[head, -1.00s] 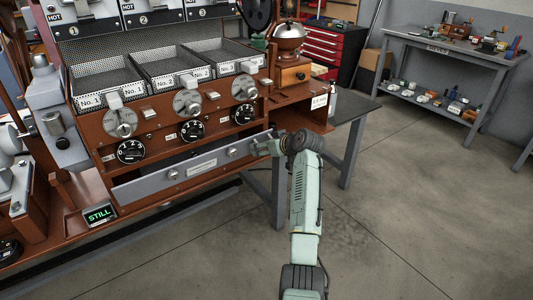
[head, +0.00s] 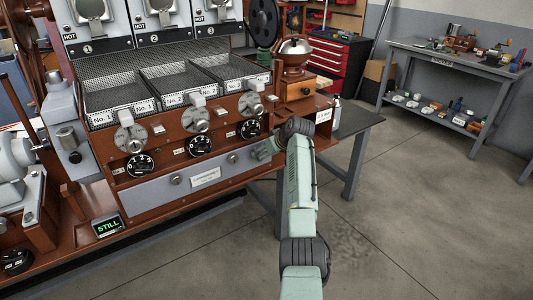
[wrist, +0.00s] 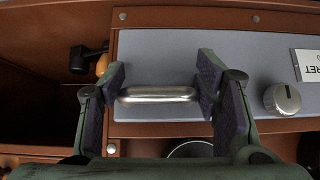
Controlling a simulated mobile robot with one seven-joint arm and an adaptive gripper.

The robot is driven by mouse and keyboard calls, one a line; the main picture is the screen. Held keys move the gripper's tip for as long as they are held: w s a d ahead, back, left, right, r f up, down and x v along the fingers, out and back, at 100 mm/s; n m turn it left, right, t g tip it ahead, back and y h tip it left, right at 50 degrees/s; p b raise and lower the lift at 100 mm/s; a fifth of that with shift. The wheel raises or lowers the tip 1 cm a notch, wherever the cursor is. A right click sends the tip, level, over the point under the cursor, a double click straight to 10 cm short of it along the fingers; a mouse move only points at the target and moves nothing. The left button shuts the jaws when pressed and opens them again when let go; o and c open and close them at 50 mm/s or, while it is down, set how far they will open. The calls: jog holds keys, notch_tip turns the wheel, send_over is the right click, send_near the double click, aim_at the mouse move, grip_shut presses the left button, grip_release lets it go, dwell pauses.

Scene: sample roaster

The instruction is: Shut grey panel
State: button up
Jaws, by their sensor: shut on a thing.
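The grey panel (head: 152,197) is a long flat plate with two knobs and a white label, low on the front of the brown roaster. It stands upright and looks about flush in its frame, with no dark gap above it. The wrist view shows part of the panel (wrist: 215,60), with a knob (wrist: 282,99) and a shiny bar handle (wrist: 155,94).
Dials (head: 199,145) and levers sit just above the panel. A small screen (head: 106,225) reading STILL lies below left. A grey side table (head: 352,122) stands right of the roaster. The floor (head: 400,220) at right is clear.

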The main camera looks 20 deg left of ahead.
jog(key=shift+w+d+r, duration=0.15)
jog(key=shift+w+r, duration=0.15)
jog(key=shift+r, duration=0.2)
jog(key=shift+w+d+r, duration=0.1)
jog(key=shift+w+r, duration=0.15)
jog(key=shift+r, duration=0.25)
jog(key=o, duration=1.4)
jog(key=shift+f, duration=0.15)
jog(key=shift+o, duration=0.5)
jog(key=shift+a, duration=0.2)
jog(key=shift+s, duration=0.1)
jog(key=v, duration=1.1)
jog(key=shift+s+d, duration=0.4)
jog(key=shift+d, duration=0.1)
jog(key=shift+f, duration=0.1)
